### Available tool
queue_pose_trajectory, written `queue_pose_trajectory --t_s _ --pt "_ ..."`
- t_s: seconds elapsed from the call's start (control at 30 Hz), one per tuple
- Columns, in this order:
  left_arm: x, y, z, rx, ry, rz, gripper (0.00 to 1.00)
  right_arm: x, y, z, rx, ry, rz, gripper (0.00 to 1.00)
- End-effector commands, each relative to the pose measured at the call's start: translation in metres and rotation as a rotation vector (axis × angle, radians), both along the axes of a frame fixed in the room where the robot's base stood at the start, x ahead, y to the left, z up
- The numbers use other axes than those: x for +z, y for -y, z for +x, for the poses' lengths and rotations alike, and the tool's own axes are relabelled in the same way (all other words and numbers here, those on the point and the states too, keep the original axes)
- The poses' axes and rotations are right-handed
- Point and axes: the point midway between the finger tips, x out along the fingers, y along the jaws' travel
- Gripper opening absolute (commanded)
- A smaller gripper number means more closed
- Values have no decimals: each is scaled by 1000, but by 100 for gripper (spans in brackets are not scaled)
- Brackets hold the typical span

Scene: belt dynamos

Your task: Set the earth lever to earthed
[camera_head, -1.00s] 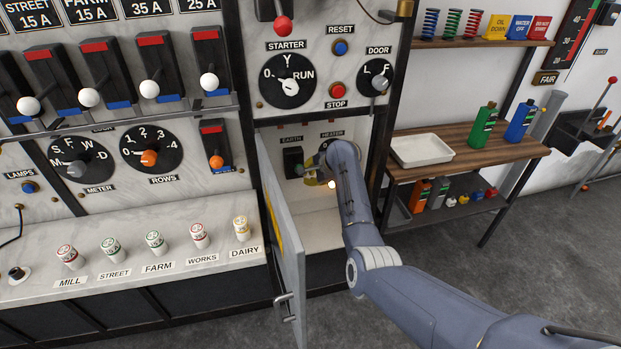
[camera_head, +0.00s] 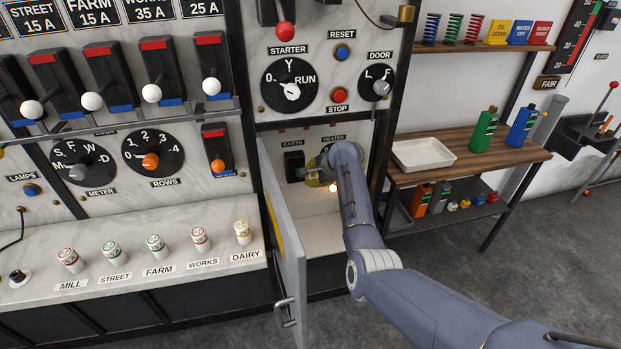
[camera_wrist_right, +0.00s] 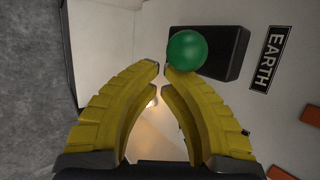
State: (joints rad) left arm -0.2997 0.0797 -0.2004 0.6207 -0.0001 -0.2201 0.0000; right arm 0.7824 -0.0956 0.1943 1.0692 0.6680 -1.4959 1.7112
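The earth lever is a black block (camera_head: 293,165) with a green ball knob, mounted inside an open cabinet under the EARTH label (camera_head: 292,143). In the right wrist view the green knob (camera_wrist_right: 187,49) and the black block (camera_wrist_right: 227,54) show clearly beside the EARTH plate (camera_wrist_right: 269,58). My right gripper (camera_head: 313,180) reaches into the cabinet just right of the lever. Its yellow fingertips (camera_wrist_right: 161,70) are nearly together, with a narrow gap and nothing held. The knob is just beyond the tips, overlapping the right finger's tip; I cannot tell whether they touch. My left gripper is not in view.
The cabinet door (camera_head: 284,240) stands open to the left of my right forearm. The heater dial, under the HEATER label (camera_head: 332,138), is partly hidden by my right arm. A lit lamp (camera_head: 333,188) glows below the gripper. A wooden shelf (camera_head: 490,160) stands to the right.

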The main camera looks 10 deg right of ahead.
Motion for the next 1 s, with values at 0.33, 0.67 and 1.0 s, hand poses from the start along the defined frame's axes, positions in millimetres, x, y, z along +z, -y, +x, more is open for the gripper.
queue_pose_trajectory --t_s 0.33,0.67,1.0 --pt "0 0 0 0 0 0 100 -28 26 8 -10 -2 -2 0" --pt "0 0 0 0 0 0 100 5 36 -1 -9 2 0 0" --pt "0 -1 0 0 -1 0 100 48 51 -13 -8 1 -1 0"
